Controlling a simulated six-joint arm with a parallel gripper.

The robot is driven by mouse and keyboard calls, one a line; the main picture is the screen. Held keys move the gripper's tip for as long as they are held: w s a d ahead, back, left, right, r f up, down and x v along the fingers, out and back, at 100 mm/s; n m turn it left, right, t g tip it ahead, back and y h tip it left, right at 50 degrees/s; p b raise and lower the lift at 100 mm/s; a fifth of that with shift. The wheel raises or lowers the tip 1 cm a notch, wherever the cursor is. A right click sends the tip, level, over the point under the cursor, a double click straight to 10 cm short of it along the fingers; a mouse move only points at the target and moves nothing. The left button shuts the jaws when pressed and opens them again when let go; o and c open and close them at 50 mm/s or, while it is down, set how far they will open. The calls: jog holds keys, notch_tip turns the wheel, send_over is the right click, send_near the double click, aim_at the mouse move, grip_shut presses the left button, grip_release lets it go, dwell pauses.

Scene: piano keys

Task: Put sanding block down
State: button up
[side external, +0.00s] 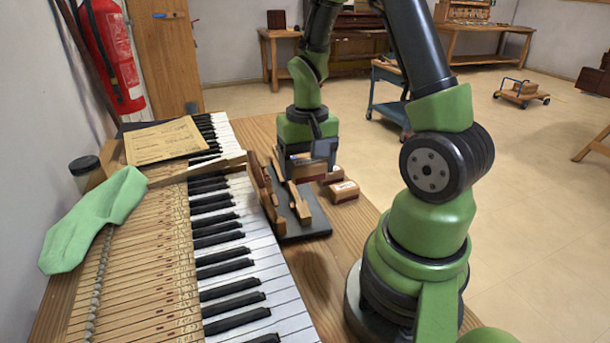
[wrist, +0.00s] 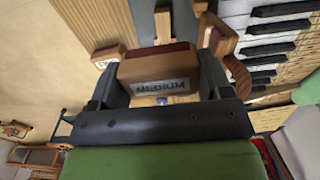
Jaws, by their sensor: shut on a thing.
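In the wrist view a wooden sanding block (wrist: 157,68) with a dark red layer and the label "MEDIUM" sits between the two fingers of my gripper (wrist: 160,78). My gripper is shut on it. In the side view my gripper (side external: 308,160) points down beside the keyboard, over the bench, and the held block (side external: 309,173) shows partly beneath it. I cannot tell whether the block touches the surface below. Another small block (side external: 344,191) lies on the bench to the right, and a labelled block also shows in the wrist view (wrist: 106,56).
A dark board (side external: 308,223) with upright wooden pieces (side external: 266,192) stands close by, left of and in front of my gripper. Piano keys (side external: 232,240) run along the left. A green cloth (side external: 95,220) and paper (side external: 165,141) lie on the keyboard. Bare bench (side external: 345,225) is free at right.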

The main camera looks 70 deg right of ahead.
send_over(362, 220)
notch_tip(362, 220, down, 3)
jog(key=shift+f, duration=4.8)
jog(key=shift+f, duration=0.1)
jog(key=o, duration=0.9)
